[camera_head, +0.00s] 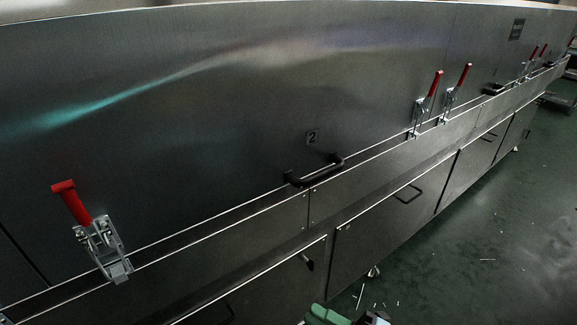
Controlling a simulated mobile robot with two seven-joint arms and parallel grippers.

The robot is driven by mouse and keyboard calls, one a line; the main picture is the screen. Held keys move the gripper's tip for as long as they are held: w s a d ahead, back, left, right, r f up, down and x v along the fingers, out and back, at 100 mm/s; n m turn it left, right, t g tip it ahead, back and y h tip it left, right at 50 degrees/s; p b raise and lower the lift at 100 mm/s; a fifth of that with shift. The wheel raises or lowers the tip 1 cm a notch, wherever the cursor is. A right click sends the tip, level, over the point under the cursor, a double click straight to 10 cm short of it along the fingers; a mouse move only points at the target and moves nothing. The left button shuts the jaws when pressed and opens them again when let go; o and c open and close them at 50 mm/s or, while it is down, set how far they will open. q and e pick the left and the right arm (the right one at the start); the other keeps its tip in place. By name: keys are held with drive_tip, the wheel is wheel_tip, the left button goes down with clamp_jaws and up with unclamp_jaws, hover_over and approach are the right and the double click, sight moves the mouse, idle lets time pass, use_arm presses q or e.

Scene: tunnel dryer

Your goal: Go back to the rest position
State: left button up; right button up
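The dark metal tunnel dryer (220,130) fills most of the head view and runs from lower left to upper right. A red-handled toggle clamp (105,240) is on its front at the left, with the handle pointing up. Two more red-handled clamps, a nearer one (421,108) and a farther one (449,100), stand side by side further right. My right gripper (345,316) shows only as a small green and dark part at the bottom edge. Its fingers cannot be made out, and no held object is seen. My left gripper is out of view.
A black handle (314,172) sits under a "2" plate (312,138). Lower doors (395,215) have dark handles and look closed. More red clamps (537,58) are at the far right. The green floor (470,245) is open at lower right, with scattered light slivers.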

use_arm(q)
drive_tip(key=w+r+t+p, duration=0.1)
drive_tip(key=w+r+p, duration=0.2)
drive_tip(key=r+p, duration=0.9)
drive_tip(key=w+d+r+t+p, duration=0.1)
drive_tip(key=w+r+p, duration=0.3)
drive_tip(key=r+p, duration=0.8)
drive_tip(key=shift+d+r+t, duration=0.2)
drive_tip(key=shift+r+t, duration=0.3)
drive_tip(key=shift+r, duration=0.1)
use_arm(e)
drive_tip(key=s+d+r+m+h, duration=0.1)
drive_tip(key=s+d+m+h, duration=0.3)
drive_tip(key=s+m, duration=0.5)
drive_tip(key=s+d+r+m+h, duration=0.1)
drive_tip(key=s+d+m+h, duration=0.4)
drive_tip(key=s+m+h, duration=0.2)
drive_tip(key=s+d+r+m+h, duration=0.1)
drive_tip(key=s+d+m+h, duration=0.4)
drive_tip(key=s+m, duration=0.6)
drive_tip(key=s, duration=0.3)
drive_tip(key=shift+d+r+h, duration=0.15)
drive_tip(key=shift+d+h, duration=0.05)
drive_tip(key=shift+h, duration=0.2)
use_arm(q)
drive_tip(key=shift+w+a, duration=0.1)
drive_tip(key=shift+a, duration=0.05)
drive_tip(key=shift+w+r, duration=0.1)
